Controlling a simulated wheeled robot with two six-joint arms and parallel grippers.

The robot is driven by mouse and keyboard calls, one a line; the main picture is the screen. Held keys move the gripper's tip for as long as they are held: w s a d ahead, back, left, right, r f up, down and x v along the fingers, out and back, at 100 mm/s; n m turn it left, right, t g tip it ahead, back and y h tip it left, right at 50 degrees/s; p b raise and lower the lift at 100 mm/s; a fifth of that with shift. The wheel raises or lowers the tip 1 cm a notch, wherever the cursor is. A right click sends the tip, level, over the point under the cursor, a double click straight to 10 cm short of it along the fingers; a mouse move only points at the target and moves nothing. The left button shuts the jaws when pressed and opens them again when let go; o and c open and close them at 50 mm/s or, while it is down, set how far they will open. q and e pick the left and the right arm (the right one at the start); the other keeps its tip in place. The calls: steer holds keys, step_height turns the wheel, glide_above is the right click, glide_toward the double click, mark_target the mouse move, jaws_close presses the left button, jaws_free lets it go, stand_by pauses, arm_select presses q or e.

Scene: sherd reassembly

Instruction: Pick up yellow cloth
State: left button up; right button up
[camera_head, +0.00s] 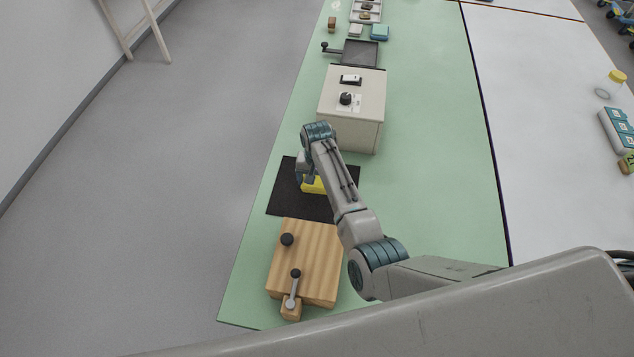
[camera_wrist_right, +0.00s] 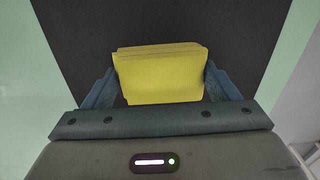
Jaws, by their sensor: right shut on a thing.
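The yellow cloth (camera_head: 313,185) is a small folded pad over the black mat (camera_head: 285,198) on the green bench. My right gripper (camera_head: 307,183) reaches down over it, and the arm hides part of the cloth in the head view. In the right wrist view the cloth (camera_wrist_right: 160,75) sits between the two blue fingers of my right gripper (camera_wrist_right: 158,88), which are shut on its sides. I cannot tell whether the cloth touches the mat. My left gripper is not in view.
A wooden block with black knobs (camera_head: 318,250) stands in front of the mat. A beige box with a dial (camera_head: 352,115) stands behind it. A dark tray (camera_head: 360,53) lies farther back. The green bench (camera_head: 430,150) is clear to the right.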

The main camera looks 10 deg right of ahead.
steer(key=shift+r, duration=0.1)
step_height(320, 180, up, 10)
steer(key=b, duration=0.2)
stand_by(0.3)
